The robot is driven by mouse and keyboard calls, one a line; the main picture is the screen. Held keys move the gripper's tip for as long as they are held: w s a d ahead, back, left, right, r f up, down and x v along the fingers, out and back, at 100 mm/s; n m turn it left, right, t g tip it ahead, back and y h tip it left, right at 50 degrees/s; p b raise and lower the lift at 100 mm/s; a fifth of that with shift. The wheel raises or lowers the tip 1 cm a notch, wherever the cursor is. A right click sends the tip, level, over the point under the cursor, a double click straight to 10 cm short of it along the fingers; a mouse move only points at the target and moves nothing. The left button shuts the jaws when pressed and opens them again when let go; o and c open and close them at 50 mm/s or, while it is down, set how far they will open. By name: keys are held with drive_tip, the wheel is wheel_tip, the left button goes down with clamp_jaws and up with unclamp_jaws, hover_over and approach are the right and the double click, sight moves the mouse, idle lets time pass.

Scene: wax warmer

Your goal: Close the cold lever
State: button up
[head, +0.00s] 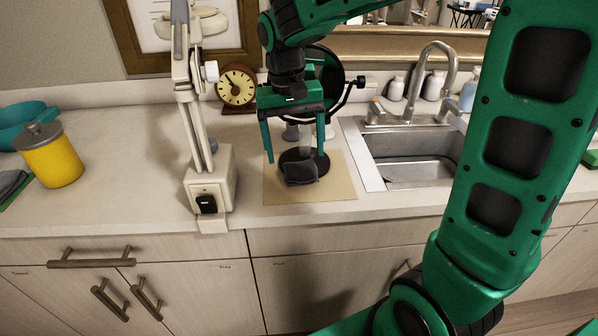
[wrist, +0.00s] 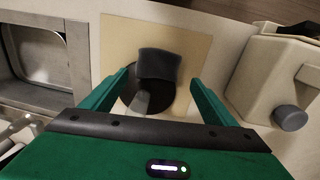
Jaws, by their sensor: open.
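The silver faucet (head: 418,85) stands behind the sink with a tall curved spout. A small lever (head: 377,108) shows at the left of its base, and another lever (head: 457,105) shows at the right, partly close to my arm. I cannot tell from any marking which is cold. My gripper (head: 296,158) is open, pointing down over a tan mat left of the sink, apart from the faucet. The wrist view shows my gripper (wrist: 160,77) with its fingers spread above a dark object, and part of the faucet (wrist: 14,128) at the left edge.
The sink (head: 408,172) is right of the mat (head: 340,188). A dark round-based thing (head: 301,170) stands on the mat under my fingers. A cream stand (head: 209,175) and brown clock (head: 237,87) are to the left. Several bottles (head: 434,85) stand behind the faucet.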

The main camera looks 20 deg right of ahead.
sight(299, 164)
drive_tip(key=shift+s+d+f, duration=0.1)
drive_tip(key=shift+d+f, duration=0.05)
drive_tip(key=shift+f, duration=0.7)
drive_tip(key=shift+s+d+f, duration=0.1)
drive_tip(key=shift+f, duration=0.75)
drive_tip(key=shift+s+d+f, duration=0.1)
drive_tip(key=shift+d+f, duration=0.05)
drive_tip(key=shift+f, duration=0.7)
drive_tip(key=c, duration=1.5)
drive_tip(key=shift+r, duration=0.1)
